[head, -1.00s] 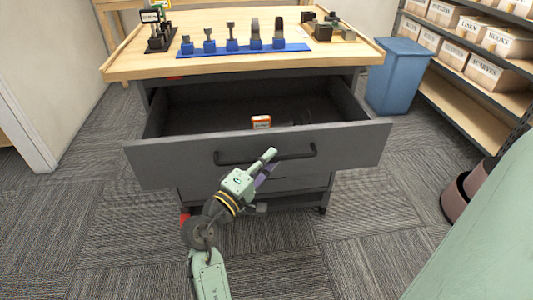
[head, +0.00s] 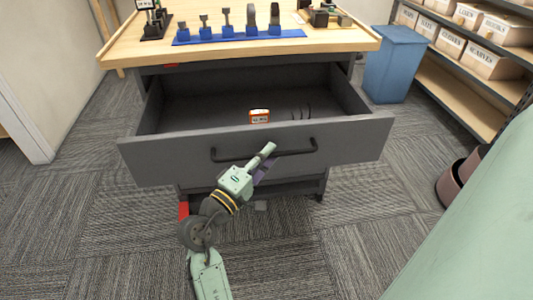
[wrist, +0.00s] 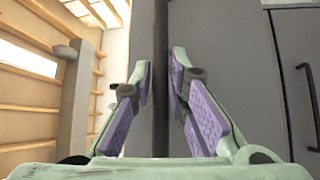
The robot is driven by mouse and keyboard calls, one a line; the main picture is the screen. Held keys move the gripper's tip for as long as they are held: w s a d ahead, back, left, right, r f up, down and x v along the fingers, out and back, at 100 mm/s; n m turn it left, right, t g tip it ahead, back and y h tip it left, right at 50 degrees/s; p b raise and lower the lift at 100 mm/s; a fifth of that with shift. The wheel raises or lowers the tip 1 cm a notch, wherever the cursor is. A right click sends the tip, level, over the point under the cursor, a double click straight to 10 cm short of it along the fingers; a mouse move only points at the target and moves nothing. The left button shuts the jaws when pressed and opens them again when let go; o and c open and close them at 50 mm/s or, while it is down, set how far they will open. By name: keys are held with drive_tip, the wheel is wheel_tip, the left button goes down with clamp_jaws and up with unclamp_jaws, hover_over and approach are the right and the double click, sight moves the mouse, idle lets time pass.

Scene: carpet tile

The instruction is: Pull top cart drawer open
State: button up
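The cart's top drawer (head: 160,165) is pulled well out of the grey cart, its inside showing from above in the head view. Its dark bar handle (head: 300,152) runs across the drawer front. My gripper (head: 266,160) reaches in from the lower left, one finger above the bar and one below it. In the wrist view, a dark upright bar, which looks like the handle (wrist: 160,110), passes between the purple-padded fingers of my gripper (wrist: 160,75). The exact contact is partly hidden.
A small orange-and-white box (head: 259,116) lies in the drawer. Tools in a blue rack (head: 240,36) stand on the wooden cart top (head: 335,42). A blue bin (head: 395,65) and shelves of labelled boxes (head: 490,62) are on the right. Carpet in front is clear.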

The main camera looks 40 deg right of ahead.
idle(0.3)
drive_tip(key=v, duration=1.2)
